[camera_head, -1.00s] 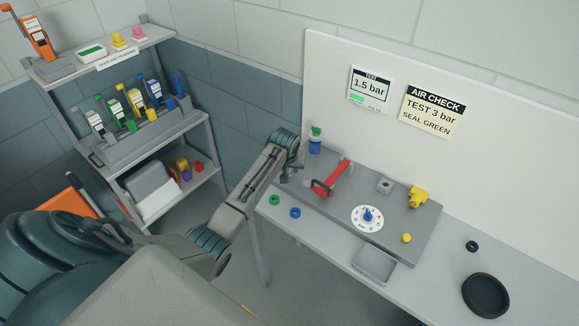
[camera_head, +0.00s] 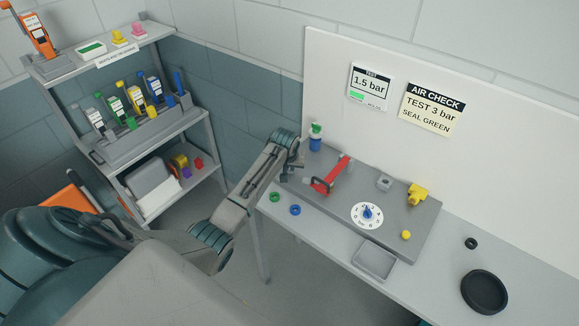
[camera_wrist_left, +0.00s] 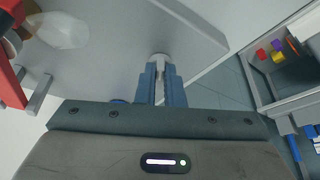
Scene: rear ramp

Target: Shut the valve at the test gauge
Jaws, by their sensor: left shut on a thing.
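My left gripper (camera_head: 291,173) is at the left end of a grey board on the bench. In the left wrist view its blue fingers (camera_wrist_left: 161,82) are shut on a small pale grey part (camera_wrist_left: 160,60); I cannot tell if this is the valve. A white dial (camera_head: 357,222) marked in bar has a blue pointer. A wall display (camera_head: 370,87) reads TEST 1.5 bar. My right gripper is not in view.
A blue and green bottle (camera_head: 315,138) stands behind the gripper. A yellow fitting (camera_head: 418,194), a grey tray (camera_head: 375,263) and a black dish (camera_head: 484,292) are to the right. A shelf (camera_head: 207,122) stands left.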

